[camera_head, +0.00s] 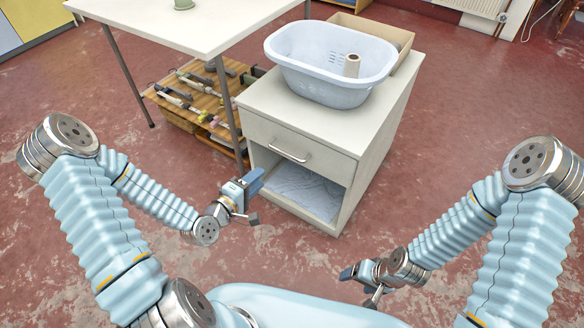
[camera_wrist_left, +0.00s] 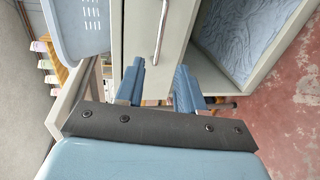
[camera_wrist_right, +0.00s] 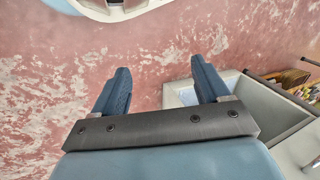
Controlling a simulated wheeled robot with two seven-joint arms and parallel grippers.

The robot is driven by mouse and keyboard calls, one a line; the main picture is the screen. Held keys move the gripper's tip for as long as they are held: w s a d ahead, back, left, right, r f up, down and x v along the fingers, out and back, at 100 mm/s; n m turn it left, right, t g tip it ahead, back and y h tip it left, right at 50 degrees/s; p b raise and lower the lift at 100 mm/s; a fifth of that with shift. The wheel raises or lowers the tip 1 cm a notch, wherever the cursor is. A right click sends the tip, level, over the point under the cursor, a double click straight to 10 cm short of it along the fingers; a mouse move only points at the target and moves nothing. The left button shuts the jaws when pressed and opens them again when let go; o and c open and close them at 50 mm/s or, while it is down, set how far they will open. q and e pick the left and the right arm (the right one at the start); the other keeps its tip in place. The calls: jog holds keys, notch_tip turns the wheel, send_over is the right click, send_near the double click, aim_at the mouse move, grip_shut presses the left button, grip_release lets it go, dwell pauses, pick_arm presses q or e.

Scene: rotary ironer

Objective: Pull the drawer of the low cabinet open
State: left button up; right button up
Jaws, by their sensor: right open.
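The low cabinet (camera_head: 325,215) is a cream box with a closed drawer (camera_head: 320,156) at the top and an open compartment below. The drawer has a metal bar handle (camera_head: 290,154). In the left wrist view the handle (camera_wrist_left: 162,30) lies beyond the fingertips, roughly between them. My left gripper (camera_head: 252,200) is in front of the cabinet, left of and lower than the handle in the head view; in its wrist view its fingers are apart and empty. My right gripper (camera_head: 357,287) is open and empty above the floor, in front of and to the right of the cabinet.
A pale plastic basin (camera_head: 330,62) holding a tan roll (camera_head: 351,65) stands on the cabinet, beside a cardboard box (camera_head: 400,42). A white table (camera_head: 185,25) stands to the left, with a wooden rack (camera_head: 200,98) beneath. Floor in front is clear.

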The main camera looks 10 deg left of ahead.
pick_arm(q)
jog(key=b+x, duration=0.9)
jog(key=x, duration=0.4)
jog(key=shift+w, duration=0.4)
pick_arm(e)
notch_tip(320, 180, down, 10)
jog(key=d, duration=0.2)
jog(key=shift+w+d+r, duration=0.15)
jog(key=shift+w+r, duration=0.05)
jog(key=shift+w, duration=0.25)
pick_arm(q)
jog(key=shift+d+f, duration=0.1)
grip_shut()
